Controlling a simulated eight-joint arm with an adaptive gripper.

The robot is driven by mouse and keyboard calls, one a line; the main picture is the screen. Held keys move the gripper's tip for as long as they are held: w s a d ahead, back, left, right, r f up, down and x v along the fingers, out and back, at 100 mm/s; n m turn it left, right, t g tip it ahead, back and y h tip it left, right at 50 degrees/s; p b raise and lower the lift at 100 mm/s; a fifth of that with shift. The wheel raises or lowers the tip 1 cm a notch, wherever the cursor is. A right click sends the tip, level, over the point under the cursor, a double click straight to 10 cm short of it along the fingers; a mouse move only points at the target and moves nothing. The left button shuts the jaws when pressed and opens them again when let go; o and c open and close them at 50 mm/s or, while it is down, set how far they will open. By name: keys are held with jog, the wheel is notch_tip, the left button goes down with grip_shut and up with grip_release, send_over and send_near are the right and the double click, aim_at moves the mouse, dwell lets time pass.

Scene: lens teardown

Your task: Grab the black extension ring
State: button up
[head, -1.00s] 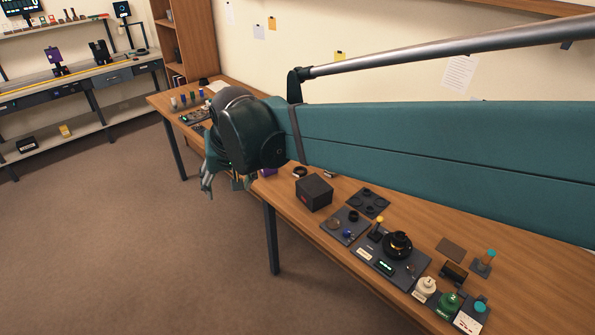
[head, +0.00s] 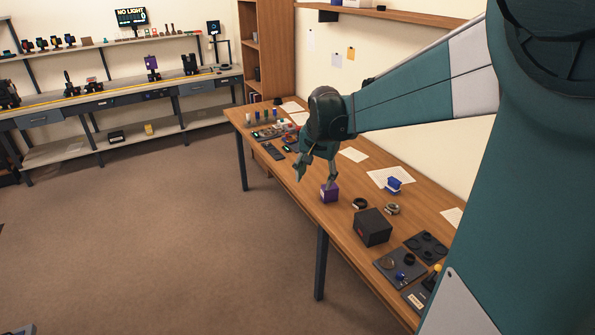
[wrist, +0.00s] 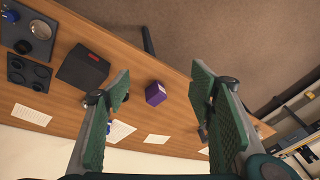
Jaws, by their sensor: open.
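A black ring (head: 360,203), which looks like the extension ring, lies on the wooden table (head: 284,182) between a purple box and a dark box. A second ring (head: 392,209) with a paler inside lies just right of it. My gripper (head: 316,174) is open and empty above the table's front edge, left of the rings and close to the purple box (head: 329,193). In the wrist view my gripper (wrist: 168,98) has its green pads wide apart, with the purple box (wrist: 156,93) showing beyond the gap. The left finger mostly hides the ring area there.
A dark box (head: 372,227) stands in front of the rings. Grey trays with small parts (head: 399,266) lie to its right. A blue object (head: 394,185) sits on paper behind. Small parts crowd the table's far end (head: 275,132).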

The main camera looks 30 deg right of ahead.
jog(key=w+d+f+m+g+p, duration=0.1)
jog(key=w+d+f+m, duration=0.2)
jog(key=d, duration=0.4)
jog(key=w+d+f+m+p, duration=0.1)
jog(key=w+d+f, duration=0.25)
jog(key=d, duration=0.45)
jog(key=m+g+y+p, duration=0.1)
jog(key=m+g+p, duration=0.1)
jog(key=m, duration=0.3)
send_over(360, 202)
jog(key=shift+w+a+f, duration=0.1)
jog(key=shift+w+f, duration=0.05)
jog(key=shift+f, duration=5.6)
jog(key=shift+f+b, duration=0.1)
jog(key=shift+b, duration=0.2)
jog(key=shift+f, duration=1.2)
jog(key=shift+f, duration=0.1)
jog(key=shift+f+b, duration=0.55)
jog(key=shift+f, duration=1.95)
jog(key=shift+c, duration=0.7)
